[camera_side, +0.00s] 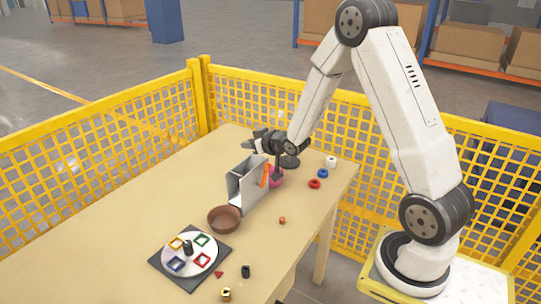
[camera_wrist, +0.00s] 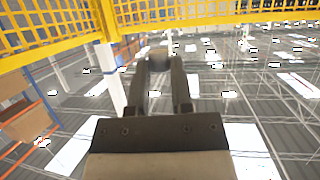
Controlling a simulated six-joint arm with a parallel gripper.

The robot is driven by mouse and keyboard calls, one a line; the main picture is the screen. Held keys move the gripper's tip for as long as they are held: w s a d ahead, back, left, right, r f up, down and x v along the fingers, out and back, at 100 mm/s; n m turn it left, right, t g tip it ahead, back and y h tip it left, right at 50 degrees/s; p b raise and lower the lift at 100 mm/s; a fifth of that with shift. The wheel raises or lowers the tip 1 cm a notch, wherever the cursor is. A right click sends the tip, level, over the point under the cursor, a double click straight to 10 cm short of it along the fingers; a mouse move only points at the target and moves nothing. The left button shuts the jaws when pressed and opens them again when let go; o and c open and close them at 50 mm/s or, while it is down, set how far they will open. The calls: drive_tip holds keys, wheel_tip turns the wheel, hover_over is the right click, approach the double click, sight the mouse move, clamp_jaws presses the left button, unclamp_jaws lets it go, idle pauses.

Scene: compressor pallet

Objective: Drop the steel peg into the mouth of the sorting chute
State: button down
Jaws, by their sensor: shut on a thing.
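The sorting chute (camera_side: 243,190) is a grey sheet-metal box standing upright near the middle of the table. Its open mouth faces up and left. My gripper (camera_side: 258,140) is just above and behind the chute's top edge, pointing left. In the wrist view my gripper (camera_wrist: 160,75) has its two dark fingers closed on a small greyish thing (camera_wrist: 158,52) at the tips. It is likely the steel peg, but it is blurred and mostly hidden by the fingers. In the side view I cannot make the peg out.
A brown bowl (camera_side: 224,220) stands in front. A round board with coloured frames (camera_side: 190,255) is at lower left. Yellow fencing (camera_side: 130,115) surrounds the table.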

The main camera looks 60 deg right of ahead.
drive_tip(key=shift+f, duration=2.7)
drive_tip(key=shift+c, duration=2.2)
unclamp_jaws()
drive_tip(key=shift+s+r, duration=0.1)
drive_tip(key=shift+s, duration=0.05)
drive_tip(key=v, duration=0.7)
drive_tip(key=shift+s, duration=0.25)
drive_tip(key=shift+a+r, duration=0.1)
drive_tip(key=shift+a, duration=0.05)
